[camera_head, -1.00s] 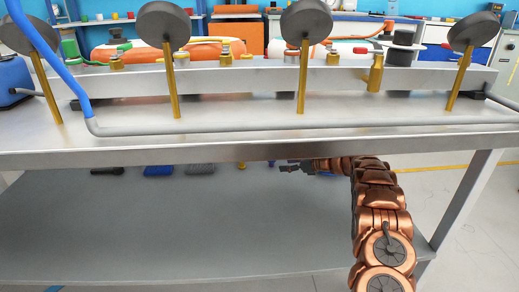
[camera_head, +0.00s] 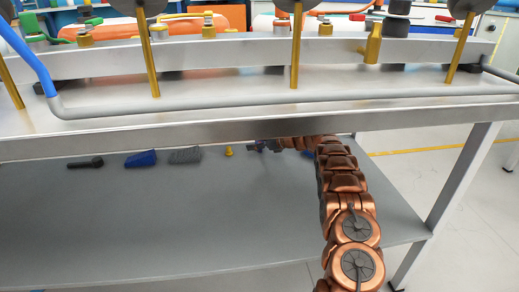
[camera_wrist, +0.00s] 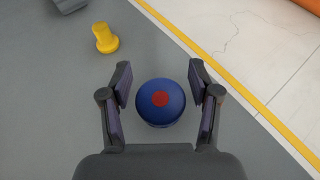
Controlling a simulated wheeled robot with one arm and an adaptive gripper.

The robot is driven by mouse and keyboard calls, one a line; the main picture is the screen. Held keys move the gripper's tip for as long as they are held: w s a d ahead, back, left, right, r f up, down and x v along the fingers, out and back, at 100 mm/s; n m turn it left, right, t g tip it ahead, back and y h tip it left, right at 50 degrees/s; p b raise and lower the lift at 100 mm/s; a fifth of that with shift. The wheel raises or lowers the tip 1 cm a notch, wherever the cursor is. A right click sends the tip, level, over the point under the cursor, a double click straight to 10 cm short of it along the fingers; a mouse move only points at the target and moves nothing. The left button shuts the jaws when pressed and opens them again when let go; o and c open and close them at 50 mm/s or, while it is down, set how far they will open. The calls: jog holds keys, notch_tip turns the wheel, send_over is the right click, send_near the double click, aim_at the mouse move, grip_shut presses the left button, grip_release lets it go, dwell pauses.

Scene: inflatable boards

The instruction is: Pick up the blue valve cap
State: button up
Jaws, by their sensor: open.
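The blue valve cap (camera_wrist: 160,108), round with a red disc at its centre, lies on the grey lower shelf in the wrist view. My gripper (camera_wrist: 160,72) is open, with one finger to the left of the cap and one to the right. A gap shows between the cap and each finger. In the head view my gripper (camera_head: 264,146) is small and reaches under the tabletop to the back of the lower shelf.
A yellow fitting (camera_wrist: 105,38) stands left of the cap. A grey item (camera_head: 186,155), a blue block (camera_head: 141,158) and a black tool (camera_head: 85,162) lie further left on the shelf (camera_head: 180,220). The metal tabletop (camera_head: 230,128) is overhead. The shelf's front is clear.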

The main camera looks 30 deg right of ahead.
jog(key=shift+w, duration=0.1)
jog(key=c, duration=1.1)
